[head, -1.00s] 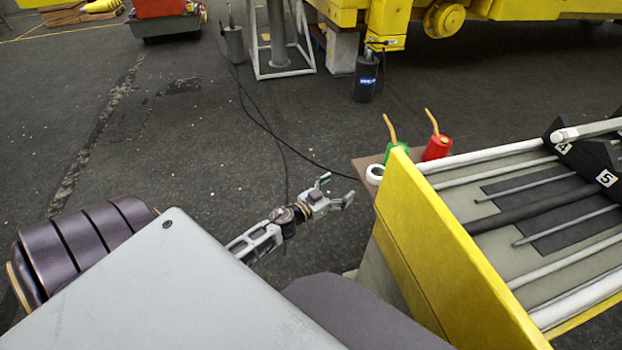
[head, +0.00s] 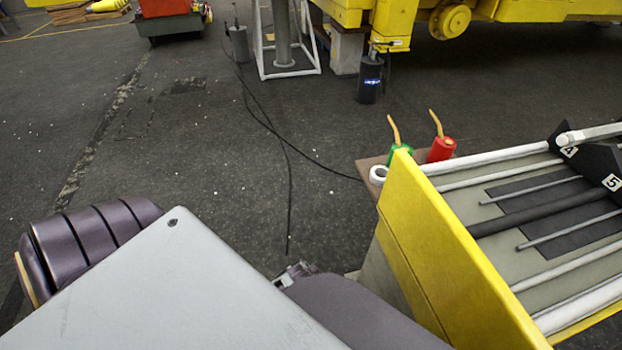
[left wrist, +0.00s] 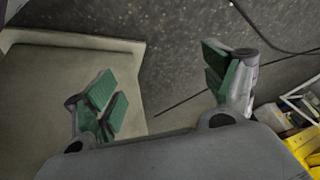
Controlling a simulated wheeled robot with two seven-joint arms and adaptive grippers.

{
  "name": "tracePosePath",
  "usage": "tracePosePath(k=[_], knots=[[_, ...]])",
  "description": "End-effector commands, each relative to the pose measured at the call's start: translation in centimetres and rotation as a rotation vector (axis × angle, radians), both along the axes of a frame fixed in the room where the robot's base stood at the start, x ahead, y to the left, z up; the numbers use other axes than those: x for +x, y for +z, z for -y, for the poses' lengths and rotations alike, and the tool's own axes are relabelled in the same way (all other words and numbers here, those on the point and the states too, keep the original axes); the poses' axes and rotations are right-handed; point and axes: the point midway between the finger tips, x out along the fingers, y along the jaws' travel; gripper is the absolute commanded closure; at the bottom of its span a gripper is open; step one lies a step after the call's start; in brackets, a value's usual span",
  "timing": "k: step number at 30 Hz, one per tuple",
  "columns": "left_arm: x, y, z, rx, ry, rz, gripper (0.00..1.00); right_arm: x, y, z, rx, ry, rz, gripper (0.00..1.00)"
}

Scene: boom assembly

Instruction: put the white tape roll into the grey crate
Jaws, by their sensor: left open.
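The white tape roll (head: 378,175) lies on a brown board or tabletop behind the yellow panel in the head view. No crate is clear in the head view. My right gripper is not in view.
A green container (head: 401,154) and a red container (head: 441,149) stand near the tape roll. The yellow panel (head: 460,260) edges a rack of rods at the right. Cables (head: 288,160) cross the dark floor, which is otherwise largely clear.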

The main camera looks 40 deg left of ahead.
Motion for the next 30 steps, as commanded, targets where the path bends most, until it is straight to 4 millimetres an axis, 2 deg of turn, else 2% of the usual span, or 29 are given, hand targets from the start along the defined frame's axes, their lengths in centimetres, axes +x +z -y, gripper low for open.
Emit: tracePosePath(k=[3,6,9,13,18,20,30], knots=[[-3.7,-2.2,2.5,-0.037,-0.055,-0.136,0.16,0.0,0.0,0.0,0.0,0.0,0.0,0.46],[-5.8,-3.2,4.1,-0.066,-0.098,-0.214,0.16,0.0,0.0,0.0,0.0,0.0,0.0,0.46],[-7.1,-3.7,5.1,-0.084,-0.125,-0.26,0.16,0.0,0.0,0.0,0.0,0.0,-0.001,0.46],[-7.7,-3.9,5.4,-0.092,-0.138,-0.277,0.16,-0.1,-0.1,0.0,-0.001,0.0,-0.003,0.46],[-7.6,-3.9,5.4,-0.091,-0.138,-0.276,0.16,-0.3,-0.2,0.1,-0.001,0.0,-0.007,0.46],[-7.6,-3.9,5.4,-0.092,-0.137,-0.276,0.12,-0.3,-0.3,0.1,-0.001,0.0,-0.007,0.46],[-7.6,-3.9,5.3,-0.09,-0.136,-0.275,0.12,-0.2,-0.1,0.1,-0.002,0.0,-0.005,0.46]])
